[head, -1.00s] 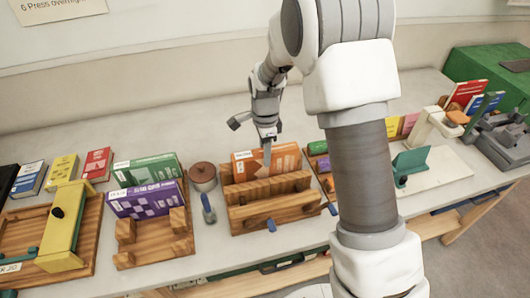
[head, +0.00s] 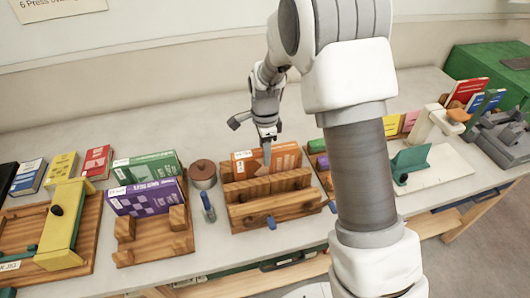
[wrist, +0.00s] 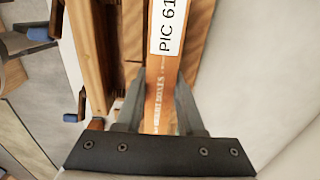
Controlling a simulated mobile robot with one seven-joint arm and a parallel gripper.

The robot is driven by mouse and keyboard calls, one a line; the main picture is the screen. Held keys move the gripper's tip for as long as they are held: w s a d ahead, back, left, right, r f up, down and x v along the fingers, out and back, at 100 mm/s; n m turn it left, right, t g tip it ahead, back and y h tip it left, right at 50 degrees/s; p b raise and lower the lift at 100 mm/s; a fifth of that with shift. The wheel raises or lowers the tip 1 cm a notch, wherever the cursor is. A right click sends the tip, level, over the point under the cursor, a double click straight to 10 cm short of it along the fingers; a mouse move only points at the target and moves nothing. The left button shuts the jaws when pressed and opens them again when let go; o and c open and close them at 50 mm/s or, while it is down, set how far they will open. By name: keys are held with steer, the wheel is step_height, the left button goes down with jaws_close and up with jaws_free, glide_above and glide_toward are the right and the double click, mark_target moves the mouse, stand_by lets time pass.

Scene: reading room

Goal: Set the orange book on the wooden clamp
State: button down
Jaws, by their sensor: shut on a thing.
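The orange book (head: 285,158) stands upright, spine up, at the back part of the wooden clamp (head: 250,212) in the head view. The clamp has wooden jaws and blue-tipped handles at its front. My gripper (head: 267,150) points down over the book. In the wrist view my gripper (wrist: 160,105) is shut on the spine of the orange book (wrist: 163,75), one finger on each side. The clamp's wood (wrist: 92,50) runs alongside the book there. The book's lower edge is hidden, so I cannot tell whether it touches the clamp's base.
Left of the clamp are a round brown-lidded pot (head: 203,174), a blue-handled tool (head: 208,207) and a wooden holder (head: 155,247) with a purple book (head: 145,198) and a green book (head: 148,167). Another wooden stand is close on the right, partly behind my arm.

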steer(key=shift+f+b, duration=0.6)
steer(key=shift+f, duration=0.3)
stand_by(0.9)
steer(key=shift+c, duration=2.2)
jaws_free()
steer(key=shift+r+p, duration=3.2)
steer(key=shift+r, duration=1.25)
